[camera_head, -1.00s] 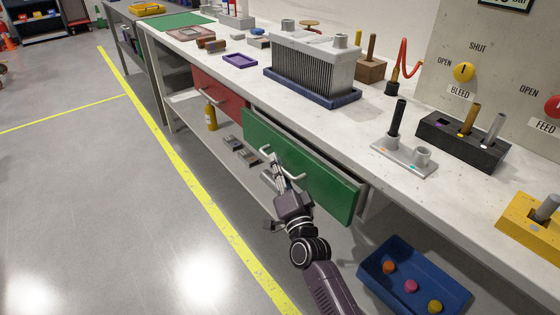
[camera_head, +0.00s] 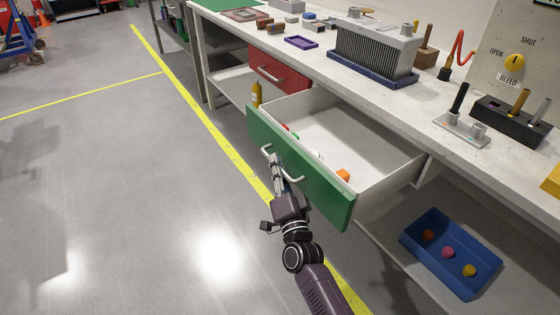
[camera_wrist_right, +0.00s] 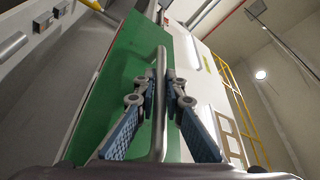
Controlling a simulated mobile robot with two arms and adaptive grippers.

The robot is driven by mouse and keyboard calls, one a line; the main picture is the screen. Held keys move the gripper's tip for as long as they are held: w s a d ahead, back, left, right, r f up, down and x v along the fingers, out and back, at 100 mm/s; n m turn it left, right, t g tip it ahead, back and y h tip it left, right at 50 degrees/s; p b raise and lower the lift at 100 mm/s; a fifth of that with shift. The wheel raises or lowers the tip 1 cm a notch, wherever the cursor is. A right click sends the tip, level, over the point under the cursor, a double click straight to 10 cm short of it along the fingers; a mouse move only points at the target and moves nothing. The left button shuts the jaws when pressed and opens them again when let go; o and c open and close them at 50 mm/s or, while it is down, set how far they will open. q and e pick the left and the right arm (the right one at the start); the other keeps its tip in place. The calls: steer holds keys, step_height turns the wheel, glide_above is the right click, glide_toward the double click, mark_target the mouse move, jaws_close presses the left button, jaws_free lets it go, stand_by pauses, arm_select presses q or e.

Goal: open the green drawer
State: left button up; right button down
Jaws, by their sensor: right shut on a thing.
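The green drawer (camera_head: 322,186) is pulled well out of the bench in the head view, so its white inside shows. An orange piece (camera_head: 343,175) and small red, green and white pieces lie in it, partly hidden by the front. My right gripper (camera_head: 278,178) is at the drawer's metal handle (camera_head: 267,150), in front of the green face. In the right wrist view the handle bar (camera_wrist_right: 160,90) runs between the two fingers of the right gripper (camera_wrist_right: 160,98), which is shut on it, and the green front (camera_wrist_right: 122,75) lies behind. My left gripper is not in view.
A red drawer (camera_head: 280,73) is shut farther along the bench. A blue bin (camera_head: 409,240) with several coloured knobs is on the lower shelf to the right. The worktop (camera_head: 400,103) carries a finned block (camera_head: 372,55) and other parts.

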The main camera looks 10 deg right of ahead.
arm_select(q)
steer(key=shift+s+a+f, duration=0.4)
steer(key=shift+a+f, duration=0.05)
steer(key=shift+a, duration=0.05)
arm_select(e)
steer(key=shift+s+a, duration=0.3)
steer(key=shift+a, duration=0.45)
steer(key=c, duration=2.3)
jaws_free()
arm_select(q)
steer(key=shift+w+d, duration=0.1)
arm_select(e)
steer(key=v, duration=1.2)
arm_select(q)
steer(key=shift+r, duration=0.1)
arm_select(e)
steer(key=shift+f, duration=0.1)
